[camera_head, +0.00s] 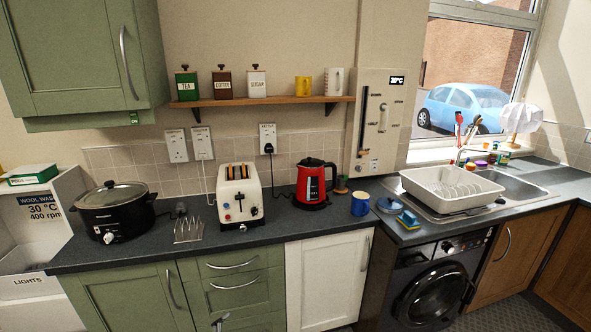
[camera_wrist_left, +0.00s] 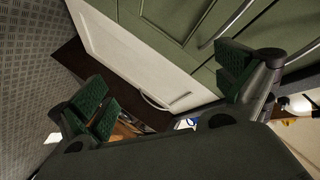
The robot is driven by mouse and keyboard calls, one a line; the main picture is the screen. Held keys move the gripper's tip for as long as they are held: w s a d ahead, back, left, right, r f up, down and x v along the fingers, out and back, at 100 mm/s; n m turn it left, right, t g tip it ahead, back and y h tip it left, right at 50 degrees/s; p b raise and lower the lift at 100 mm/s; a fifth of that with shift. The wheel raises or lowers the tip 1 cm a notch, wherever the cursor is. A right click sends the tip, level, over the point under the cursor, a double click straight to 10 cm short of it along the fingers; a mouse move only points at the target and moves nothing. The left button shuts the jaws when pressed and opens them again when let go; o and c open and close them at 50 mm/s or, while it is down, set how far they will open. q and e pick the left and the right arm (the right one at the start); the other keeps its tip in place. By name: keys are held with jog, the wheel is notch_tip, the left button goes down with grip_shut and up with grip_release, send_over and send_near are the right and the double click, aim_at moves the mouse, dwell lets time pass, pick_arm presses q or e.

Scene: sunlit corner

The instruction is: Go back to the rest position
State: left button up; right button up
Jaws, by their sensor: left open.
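My left gripper (camera_wrist_left: 168,88) is open in the left wrist view, with its green-padded fingers wide apart and nothing between them. Behind the fingers are a white cabinet door (camera_wrist_left: 135,55) and green cabinet fronts (camera_wrist_left: 165,18), seen tilted. In the head view, a small grey piece at the bottom edge, in front of the green drawers (camera_head: 236,292), may be part of my left gripper; too little shows to be sure. My right gripper is in neither view.
The dark worktop (camera_head: 300,222) holds a slow cooker (camera_head: 115,210), a toaster (camera_head: 240,195), a red kettle (camera_head: 312,185), a blue mug (camera_head: 360,204) and a dish rack (camera_head: 450,190). Below are a white door (camera_head: 325,280) and a washing machine (camera_head: 430,285). Patterned floor shows at left in the wrist view.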

pick_arm(q)
jog(key=s+a+f+n+g+y, duration=0.2)
jog(key=s+a+f+n+g, duration=0.1)
jog(key=s+f, duration=0.85)
jog(key=s+a+f+n+g+y, duration=0.2)
jog(key=s+a+f+n+y, duration=0.1)
jog(key=s+f, duration=0.9)
jog(key=s+f+n+g, duration=0.2)
jog(key=s+f, duration=0.3)
jog(key=s, duration=1.1)
jog(key=s+f+n+g+y, duration=0.1)
jog(key=s+f+g, duration=0.3)
jog(key=s, duration=1.3)
jog(key=shift+s+d+f+n+g, duration=0.15)
jog(key=shift+d+f+n+g, duration=0.15)
jog(key=shift+n+g, duration=0.35)
jog(key=shift+a, duration=0.1)
